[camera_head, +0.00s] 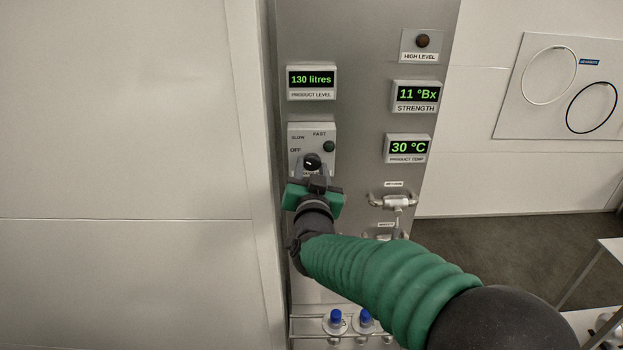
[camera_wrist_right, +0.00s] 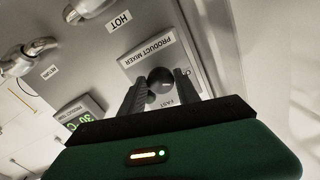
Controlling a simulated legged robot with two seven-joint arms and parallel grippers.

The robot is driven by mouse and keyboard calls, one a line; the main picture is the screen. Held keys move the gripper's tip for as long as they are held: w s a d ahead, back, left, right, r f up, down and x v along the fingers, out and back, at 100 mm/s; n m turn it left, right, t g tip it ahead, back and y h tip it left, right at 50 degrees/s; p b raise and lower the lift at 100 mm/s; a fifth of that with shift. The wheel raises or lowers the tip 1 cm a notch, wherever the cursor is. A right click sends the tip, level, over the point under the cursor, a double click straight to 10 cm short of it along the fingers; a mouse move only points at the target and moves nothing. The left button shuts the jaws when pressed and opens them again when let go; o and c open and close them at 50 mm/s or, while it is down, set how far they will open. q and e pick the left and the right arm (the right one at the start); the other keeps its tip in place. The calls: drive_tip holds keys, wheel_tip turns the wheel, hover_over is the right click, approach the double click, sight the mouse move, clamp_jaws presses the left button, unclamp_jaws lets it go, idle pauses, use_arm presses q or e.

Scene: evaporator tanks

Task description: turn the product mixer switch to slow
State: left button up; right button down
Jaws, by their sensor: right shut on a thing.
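The product mixer switch is a black round knob (camera_head: 312,160) on a light grey plate (camera_head: 298,128) marked OFF, SLOW and FAST, with a green lamp at the right. A small pale mark shows on the knob, on its left side; I cannot tell for sure which label it points to. My right gripper (camera_head: 312,170) reaches up from below and is shut on the knob. In the right wrist view the knob (camera_wrist_right: 160,80) sits between the two dark fingers, beside the upside-down PRODUCT MIXER label. My left gripper is not in view.
Displays for product level (camera_head: 311,82), strength (camera_head: 415,95) and product temperature (camera_head: 407,148) surround the switch on the steel panel. A metal valve handle (camera_head: 397,201) sticks out at the lower right. A wire rack (camera_head: 305,332) with blue-capped bottles hangs below.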

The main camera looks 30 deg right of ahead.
drive_tip(key=shift+f+m+b, duration=0.35)
drive_tip(key=shift+m+b, duration=0.85)
drive_tip(key=shift+b, duration=0.05)
drive_tip(key=shift+a+r+m+b, duration=0.1)
drive_tip(key=shift+m+b, duration=0.3)
drive_tip(key=shift+m, duration=0.2)
drive_tip(key=c, duration=1.3)
unclamp_jaws()
drive_tip(key=o, duration=0.4)
drive_tip(key=shift+w+r, duration=0.1)
